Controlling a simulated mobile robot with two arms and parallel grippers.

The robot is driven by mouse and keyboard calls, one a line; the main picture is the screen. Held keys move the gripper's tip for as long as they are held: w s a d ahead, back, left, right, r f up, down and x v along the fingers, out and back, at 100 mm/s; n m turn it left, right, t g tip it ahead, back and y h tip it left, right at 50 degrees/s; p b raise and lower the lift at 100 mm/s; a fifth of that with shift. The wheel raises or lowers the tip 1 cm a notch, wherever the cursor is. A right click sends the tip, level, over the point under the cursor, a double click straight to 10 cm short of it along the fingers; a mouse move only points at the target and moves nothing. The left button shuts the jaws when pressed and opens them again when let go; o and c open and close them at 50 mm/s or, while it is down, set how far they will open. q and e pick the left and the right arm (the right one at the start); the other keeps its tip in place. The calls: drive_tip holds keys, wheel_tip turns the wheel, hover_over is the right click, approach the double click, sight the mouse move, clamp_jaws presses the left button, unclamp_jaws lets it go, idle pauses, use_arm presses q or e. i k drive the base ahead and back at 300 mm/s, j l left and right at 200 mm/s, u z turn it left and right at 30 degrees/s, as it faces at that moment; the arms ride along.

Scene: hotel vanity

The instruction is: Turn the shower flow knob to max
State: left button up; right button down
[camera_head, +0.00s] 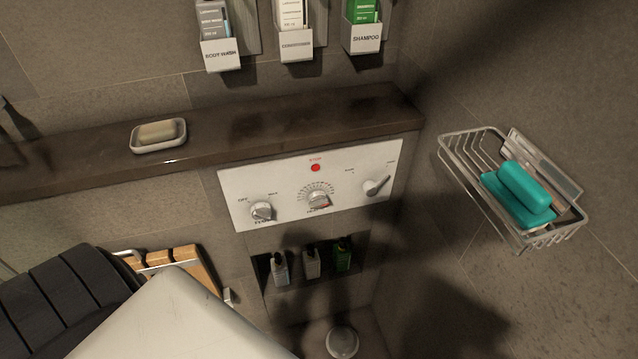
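A white control panel (235,185) is on the tiled wall below a dark ledge. The flow knob is the left knob (261,211) on it, silver, with OFF printed at its upper left and what looks like MAX at its upper right. The small label under it is hard to read. A middle dial (318,199) has a ring of tick marks, with a red button (316,168) above it. A right lever knob (377,186) points to the upper right. Neither of my grippers shows. Nothing visible touches the knobs.
A dark ledge (290,120) above the panel bears a soap dish (174,148). A wire basket (463,165) with teal soap (524,187) juts from the right wall. Small bottles (311,263) stand in a niche below the panel. Wooden slats (186,258) are at lower left.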

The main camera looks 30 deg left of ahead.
sight(261, 210)
drive_tip(key=u, duration=1.5)
